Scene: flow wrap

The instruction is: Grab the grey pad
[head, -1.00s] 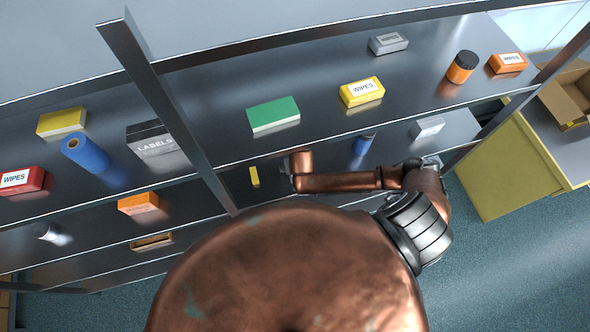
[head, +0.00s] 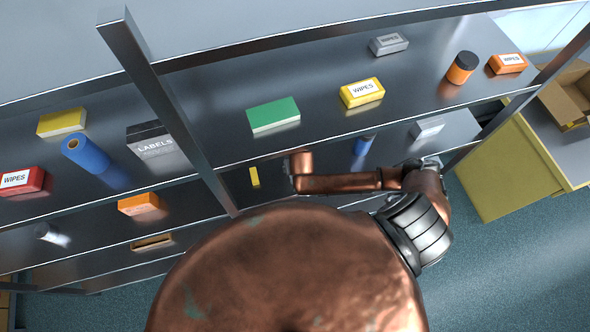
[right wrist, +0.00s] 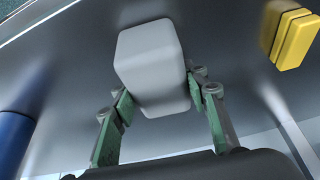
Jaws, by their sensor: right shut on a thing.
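The grey pad (right wrist: 150,58) shows in the right wrist view as a light grey block with rounded edges, on or just above a dark metal shelf. My right gripper (right wrist: 160,92) is shut on it, with one green finger on each side. In the head view my right arm reaches into the lower shelf, and its fingers and the held pad cannot be made out there. My left gripper is in neither view.
A yellow block (right wrist: 293,39) and a blue roll (right wrist: 13,140) flank the pad; in the head view they are the yellow block (head: 254,177) and blue roll (head: 363,145). The upper shelf (head: 215,90) overhangs.

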